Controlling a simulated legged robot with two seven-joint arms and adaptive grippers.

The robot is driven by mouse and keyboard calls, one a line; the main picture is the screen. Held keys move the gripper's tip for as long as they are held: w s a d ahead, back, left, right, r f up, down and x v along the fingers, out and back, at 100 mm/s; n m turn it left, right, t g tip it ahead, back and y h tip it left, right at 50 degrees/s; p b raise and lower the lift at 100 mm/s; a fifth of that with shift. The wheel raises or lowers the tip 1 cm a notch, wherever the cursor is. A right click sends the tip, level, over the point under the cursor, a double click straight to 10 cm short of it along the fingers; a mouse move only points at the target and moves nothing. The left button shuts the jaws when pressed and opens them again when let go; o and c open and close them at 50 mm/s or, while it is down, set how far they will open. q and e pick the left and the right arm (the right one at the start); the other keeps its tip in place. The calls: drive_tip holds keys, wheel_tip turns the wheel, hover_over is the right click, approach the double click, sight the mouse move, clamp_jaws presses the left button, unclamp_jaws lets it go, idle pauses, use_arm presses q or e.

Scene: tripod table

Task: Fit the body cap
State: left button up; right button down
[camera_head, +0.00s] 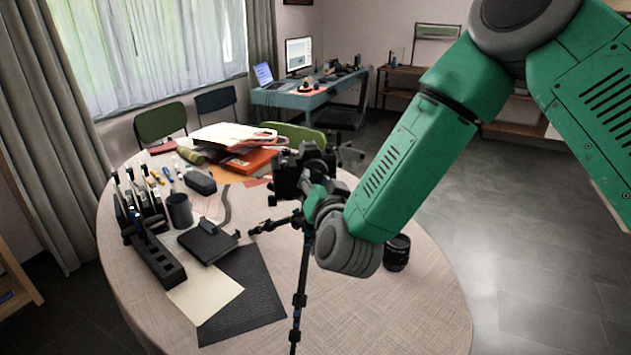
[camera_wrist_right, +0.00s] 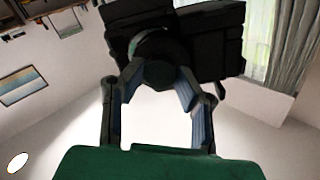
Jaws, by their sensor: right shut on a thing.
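The black camera (camera_head: 287,172) sits on top of a black tripod (camera_head: 299,299) standing at the round table. My right gripper (camera_head: 317,183) reaches in from the right and is at the camera's side. In the right wrist view, the dark camera body (camera_wrist_right: 218,35) fills the top. My right gripper (camera_wrist_right: 157,82) is shut on a round dark body cap (camera_wrist_right: 160,74) right in front of the camera's round opening. I cannot tell whether the cap is seated or only held against it. In the head view the cap is hidden by the gripper. My left gripper is not in view.
The round table (camera_head: 420,310) also holds a black lens (camera_head: 397,253) at the right, a dark mat (camera_head: 242,296), a black notebook (camera_head: 207,243), a dark cup (camera_head: 179,210), a pen holder (camera_head: 160,262) and folders (camera_head: 250,160). The table's front right is mostly clear.

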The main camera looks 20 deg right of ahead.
sight(300, 175)
drive_tip(key=shift+a, duration=0.1)
drive_tip(key=shift+a+r, duration=0.2)
drive_tip(key=shift+a, duration=1.2)
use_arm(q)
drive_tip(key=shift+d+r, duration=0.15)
use_arm(e)
drive_tip(key=shift+d+f, duration=0.1)
drive_tip(key=shift+d, duration=0.65)
drive_tip(key=shift+a, duration=0.1)
